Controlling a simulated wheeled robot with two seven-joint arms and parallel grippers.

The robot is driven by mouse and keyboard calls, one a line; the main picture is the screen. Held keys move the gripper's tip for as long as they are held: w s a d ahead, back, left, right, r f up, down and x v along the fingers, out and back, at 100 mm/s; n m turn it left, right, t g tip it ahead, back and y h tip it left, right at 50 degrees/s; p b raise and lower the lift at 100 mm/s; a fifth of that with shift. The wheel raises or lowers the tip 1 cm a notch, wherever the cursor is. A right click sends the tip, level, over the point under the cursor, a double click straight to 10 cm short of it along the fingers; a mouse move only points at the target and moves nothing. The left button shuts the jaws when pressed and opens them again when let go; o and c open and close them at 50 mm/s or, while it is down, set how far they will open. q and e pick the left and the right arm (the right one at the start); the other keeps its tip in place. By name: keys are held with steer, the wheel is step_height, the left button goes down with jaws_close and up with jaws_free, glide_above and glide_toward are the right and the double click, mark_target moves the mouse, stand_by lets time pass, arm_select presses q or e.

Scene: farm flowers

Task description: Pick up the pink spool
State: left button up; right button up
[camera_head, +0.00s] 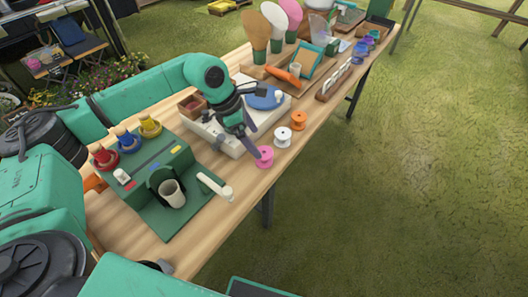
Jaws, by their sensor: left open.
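The pink spool (264,157) stands at the front edge of the wooden table, near the middle of the camera_head view. My left gripper (247,146) points down just to the left of the spool, with a dark finger close to it. It is open, and nothing shows held in it. I cannot tell whether the finger touches the spool. My right gripper is not in view.
A white spool (283,137) and an orange spool (298,120) stand along the same edge, farther back. Paddles and trays crowd the far end. Grass lies right of the table.

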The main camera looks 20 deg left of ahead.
mark_target(263, 152)
arm_select(q)
steer(key=p+x, duration=0.2)
steer(key=x, duration=0.3)
steer(key=shift+d+f, duration=0.1)
steer(key=shift+f, duration=0.2)
steer(key=shift+d+f, duration=0.1)
steer(key=shift+f, duration=0.35)
steer(key=shift+w, duration=0.1)
steer(key=c, duration=1.4)
steer(key=shift+c, duration=0.2)
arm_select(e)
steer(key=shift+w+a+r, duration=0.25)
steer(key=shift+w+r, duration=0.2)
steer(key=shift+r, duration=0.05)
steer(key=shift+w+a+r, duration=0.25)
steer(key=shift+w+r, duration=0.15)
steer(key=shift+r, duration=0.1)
arm_select(q)
steer(key=shift+r, duration=0.1)
